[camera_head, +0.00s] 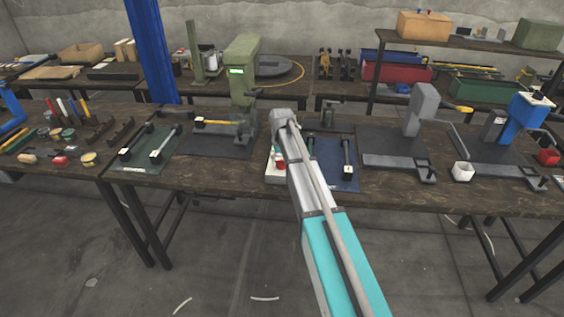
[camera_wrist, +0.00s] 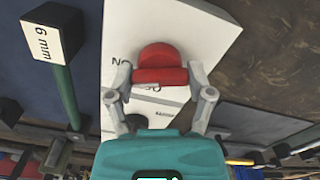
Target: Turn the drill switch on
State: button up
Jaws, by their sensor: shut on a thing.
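A red switch (camera_wrist: 160,58) stands on a white panel (camera_wrist: 185,22) with dark lettering, partly covered, in the wrist view. My gripper (camera_wrist: 159,80) has one finger on each side of the red switch and is shut on it. In the head view the white panel (camera_head: 274,179) lies at the front of the bench, mostly hidden behind my arm. A green upright machine (camera_head: 241,80) with a small lit green display stands behind it to the left.
A block marked 6 mm (camera_wrist: 46,33) on a green rod lies beside the panel on a dark blue mat (camera_head: 345,178). A grey press (camera_head: 420,110) and a blue press (camera_head: 522,115) stand to the right. A blue post (camera_head: 150,50) rises behind the bench at left.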

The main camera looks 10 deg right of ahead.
jog(key=shift+m, duration=0.3)
jog(key=o, duration=1.1)
jog(key=shift+n, duration=0.4)
